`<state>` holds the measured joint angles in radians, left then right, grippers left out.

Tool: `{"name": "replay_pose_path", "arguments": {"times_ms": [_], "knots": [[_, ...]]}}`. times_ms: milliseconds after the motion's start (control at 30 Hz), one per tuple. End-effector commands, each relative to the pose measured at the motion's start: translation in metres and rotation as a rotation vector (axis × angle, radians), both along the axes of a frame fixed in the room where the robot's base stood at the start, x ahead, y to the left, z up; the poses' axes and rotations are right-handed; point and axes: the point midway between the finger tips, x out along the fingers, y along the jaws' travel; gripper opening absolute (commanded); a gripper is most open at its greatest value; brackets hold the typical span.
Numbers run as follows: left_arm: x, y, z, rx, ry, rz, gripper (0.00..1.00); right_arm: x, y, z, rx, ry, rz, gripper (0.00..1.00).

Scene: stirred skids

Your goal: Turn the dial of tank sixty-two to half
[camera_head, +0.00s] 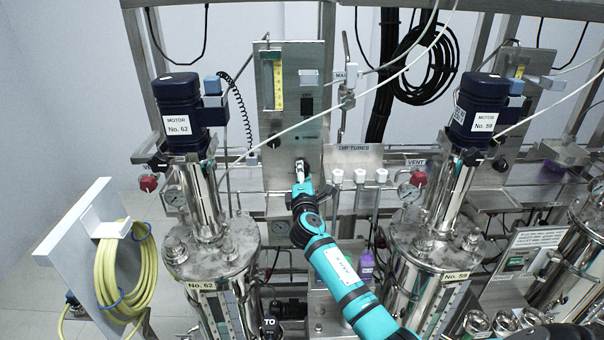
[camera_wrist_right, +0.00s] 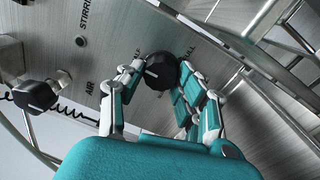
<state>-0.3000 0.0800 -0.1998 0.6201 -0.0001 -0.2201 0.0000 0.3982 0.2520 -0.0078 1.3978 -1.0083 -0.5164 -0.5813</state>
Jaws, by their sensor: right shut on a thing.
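The tank marked No. 62 (camera_head: 210,255) stands left of centre, with its blue motor (camera_head: 180,110) above. Behind it is an upright steel panel (camera_head: 280,80). My right gripper (camera_head: 301,168) reaches the lower right of this panel. In the right wrist view, the gripper (camera_wrist_right: 160,78) has its fingers on either side of a round black dial (camera_wrist_right: 163,68) and is shut on it. A pale mark shows on the dial's face. Nearby lettering is partly hidden by the dial and fingers; its ending "LL" shows at right. I cannot tell the exact setting. My left gripper is not in view.
A black knob (camera_wrist_right: 36,96) sticks out left of the dial in the wrist view. Tank No. 59 (camera_head: 425,260) stands right of my arm. A yellow hose coil (camera_head: 125,270) hangs at left. A thin pale cable crosses in front of the panel.

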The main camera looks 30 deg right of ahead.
Motion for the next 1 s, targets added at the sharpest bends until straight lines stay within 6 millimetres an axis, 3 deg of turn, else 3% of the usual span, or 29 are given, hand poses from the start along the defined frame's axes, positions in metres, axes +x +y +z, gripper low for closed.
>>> {"name": "replay_pose_path", "arguments": {"times_ms": [400, 433, 600, 1000], "knots": [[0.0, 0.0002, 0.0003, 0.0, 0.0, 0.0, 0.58, 0.0004, 0.0008, 0.0, -0.006, 0.003, 0.002, 0.03], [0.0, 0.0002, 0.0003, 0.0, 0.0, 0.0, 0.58, 0.0003, 0.0009, -0.0001, -0.005, 0.003, 0.002, 0.36], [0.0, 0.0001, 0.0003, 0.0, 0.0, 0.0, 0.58, 0.0002, 0.0008, -0.0002, -0.005, 0.003, 0.002, 0.58], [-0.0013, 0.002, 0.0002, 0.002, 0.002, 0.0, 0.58, -0.0082, 0.0057, -0.0013, -0.005, 0.003, 0.002, 0.58]]}}
